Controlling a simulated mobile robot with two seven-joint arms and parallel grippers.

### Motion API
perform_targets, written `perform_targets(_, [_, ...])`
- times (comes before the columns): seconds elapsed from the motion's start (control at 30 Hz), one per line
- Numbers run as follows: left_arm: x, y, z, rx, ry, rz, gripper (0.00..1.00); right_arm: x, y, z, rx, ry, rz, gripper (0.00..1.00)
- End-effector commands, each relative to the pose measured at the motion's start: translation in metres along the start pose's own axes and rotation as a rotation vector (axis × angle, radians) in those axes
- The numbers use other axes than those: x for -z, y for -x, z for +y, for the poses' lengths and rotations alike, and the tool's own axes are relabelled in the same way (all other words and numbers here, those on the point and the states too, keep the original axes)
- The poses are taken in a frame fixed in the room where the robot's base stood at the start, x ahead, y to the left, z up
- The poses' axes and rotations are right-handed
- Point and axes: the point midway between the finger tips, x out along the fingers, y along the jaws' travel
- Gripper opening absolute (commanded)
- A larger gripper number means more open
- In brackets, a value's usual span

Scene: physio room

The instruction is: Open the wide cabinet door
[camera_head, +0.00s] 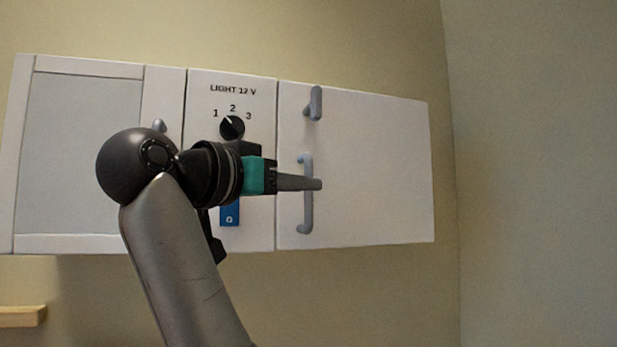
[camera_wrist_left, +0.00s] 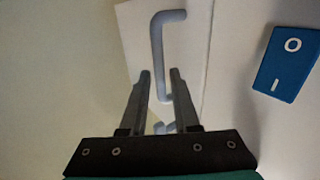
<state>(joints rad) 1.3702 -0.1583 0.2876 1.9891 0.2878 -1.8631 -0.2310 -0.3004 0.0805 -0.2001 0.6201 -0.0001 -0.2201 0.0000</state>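The wide white cabinet door (camera_head: 375,170) is at the right of the wall cabinet and looks shut. It has a grey vertical bar handle (camera_head: 307,215) near its left edge; the handle also shows in the left wrist view (camera_wrist_left: 157,50). My left gripper (camera_head: 318,184) is in front of the handle's middle, reaching in from the left. In the left wrist view its two fingers (camera_wrist_left: 160,76) are apart, and the bar shows between and beyond the tips. I cannot tell whether they touch it. My right gripper is not in view.
A smaller grey latch (camera_head: 314,103) sits above the handle. A panel with a black dial (camera_head: 232,127) and a blue switch plate (camera_head: 230,214) is left of the door. A grey-fronted door (camera_head: 80,150) is farther left. A side wall (camera_head: 540,170) stands to the right.

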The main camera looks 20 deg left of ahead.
Motion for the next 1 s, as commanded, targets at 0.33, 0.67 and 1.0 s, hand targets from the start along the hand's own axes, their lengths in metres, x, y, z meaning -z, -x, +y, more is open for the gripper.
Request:
perform_targets(0.33, [0.0, -0.028, 0.0, 0.0, 0.0, 0.0, 0.3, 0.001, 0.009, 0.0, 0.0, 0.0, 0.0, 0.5])
perform_targets(0.67, [0.0, -0.028, 0.0, 0.0, 0.0, 0.001, 0.17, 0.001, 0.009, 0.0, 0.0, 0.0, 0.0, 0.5])
perform_targets(1.0, [0.001, -0.027, 0.0, 0.0, 0.0, 0.002, 0.0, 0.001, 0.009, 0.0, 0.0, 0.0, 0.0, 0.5])
